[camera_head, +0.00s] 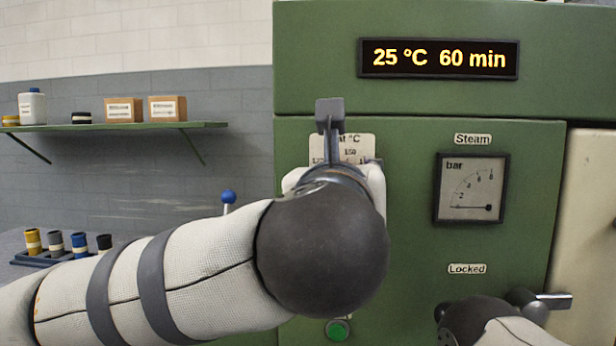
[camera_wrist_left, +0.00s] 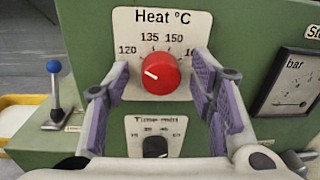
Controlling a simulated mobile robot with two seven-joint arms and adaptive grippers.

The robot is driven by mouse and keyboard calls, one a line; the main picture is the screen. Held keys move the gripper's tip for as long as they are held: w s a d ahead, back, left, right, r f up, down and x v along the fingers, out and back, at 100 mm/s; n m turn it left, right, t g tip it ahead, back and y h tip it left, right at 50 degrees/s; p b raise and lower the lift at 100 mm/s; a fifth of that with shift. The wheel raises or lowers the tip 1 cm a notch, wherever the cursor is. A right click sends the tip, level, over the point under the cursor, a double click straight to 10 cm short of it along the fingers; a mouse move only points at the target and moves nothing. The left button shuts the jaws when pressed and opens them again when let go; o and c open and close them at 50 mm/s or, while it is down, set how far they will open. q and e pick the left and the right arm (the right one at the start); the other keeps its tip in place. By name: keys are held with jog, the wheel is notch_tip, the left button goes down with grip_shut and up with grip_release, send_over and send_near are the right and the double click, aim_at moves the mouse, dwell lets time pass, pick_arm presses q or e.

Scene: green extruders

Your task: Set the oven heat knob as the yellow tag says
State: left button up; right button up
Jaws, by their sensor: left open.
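The red heat knob (camera_wrist_left: 160,73) sits on a white Heat °C plate (camera_wrist_left: 185,22) marked 120, 135, 150 and a partly hidden higher number. Its white pointer line lies toward the left, near the 120 side. In the head view my left arm hides the knob and most of the heat plate (camera_head: 357,143); a grey finger of the left gripper (camera_head: 330,115) shows above. No yellow tag is visible.
A black timer knob (camera_wrist_left: 155,146) is just below. A blue-topped lever (camera_wrist_left: 54,88) stands left. The display (camera_head: 438,59) reads 25 °C 60 min. A steam gauge (camera_head: 471,188), a Locked label (camera_head: 467,269) and a handle (camera_head: 545,300) are right. A shelf (camera_head: 110,127) holds boxes.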

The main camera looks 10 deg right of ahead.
pick_arm(q)
jog(key=c, duration=1.2)
jog(key=m, duration=1.1)
jog(key=m+y, duration=0.1)
jog(key=m, duration=1)
jog(key=shift+s+d+m+y, duration=0.1)
jog(key=shift+d+m+y, duration=0.1)
jog(key=shift+m+y, duration=0.15)
jog(key=shift+m, duration=0.25)
jog(key=o, duration=1.2)
